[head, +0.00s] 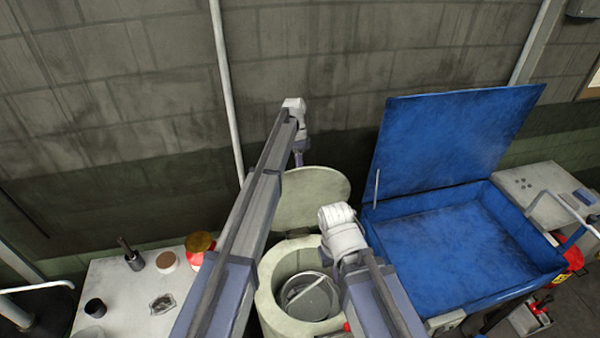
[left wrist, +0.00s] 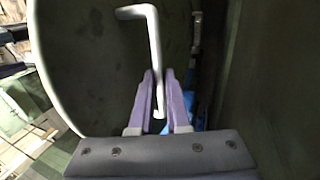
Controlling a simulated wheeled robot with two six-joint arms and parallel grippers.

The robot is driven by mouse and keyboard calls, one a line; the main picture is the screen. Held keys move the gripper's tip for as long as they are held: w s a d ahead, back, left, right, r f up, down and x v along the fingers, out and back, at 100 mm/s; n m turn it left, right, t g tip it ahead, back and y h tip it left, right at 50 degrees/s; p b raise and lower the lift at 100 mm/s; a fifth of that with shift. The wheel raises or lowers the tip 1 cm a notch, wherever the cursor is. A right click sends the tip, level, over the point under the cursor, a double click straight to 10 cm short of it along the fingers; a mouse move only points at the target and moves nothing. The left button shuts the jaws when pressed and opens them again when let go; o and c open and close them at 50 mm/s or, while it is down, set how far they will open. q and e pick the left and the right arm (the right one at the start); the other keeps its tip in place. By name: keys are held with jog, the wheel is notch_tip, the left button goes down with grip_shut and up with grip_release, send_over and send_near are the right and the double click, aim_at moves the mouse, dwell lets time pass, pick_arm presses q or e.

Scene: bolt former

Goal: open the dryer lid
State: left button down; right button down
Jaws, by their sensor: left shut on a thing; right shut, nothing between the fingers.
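The dryer is a cream round tub (head: 268,300) with a metal basket (head: 310,297) inside. Its round lid (head: 318,190) stands raised at the back of the tub, and the mouth is uncovered. In the left wrist view the lid (left wrist: 85,60) is a dark disc with a pale rim and a bent grey handle (left wrist: 155,45). My left gripper (left wrist: 154,85) is shut on the handle's lower end. In the head view my left gripper (head: 299,158) is small, behind the lid's upper left edge. My right gripper (head: 341,232) is over the tub's right side, shut and empty; its fingertips are hard to make out.
A blue open-lidded machine (head: 460,240) stands close on the right. A pale table (head: 125,300) at left holds a red jar (head: 198,250), a black cup (head: 95,307) and other small things. A wall with a vertical pipe (head: 228,95) is behind.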

pick_arm(q)
jog(key=c, duration=0.9)
grip_release()
jog(key=shift+r, duration=0.15)
pick_arm(e)
jog(key=shift+r, duration=0.15)
pick_arm(q)
jog(key=p+v, duration=0.7)
jog(key=shift+r, duration=0.25)
pick_arm(e)
notch_tip(320, 180, up, 7)
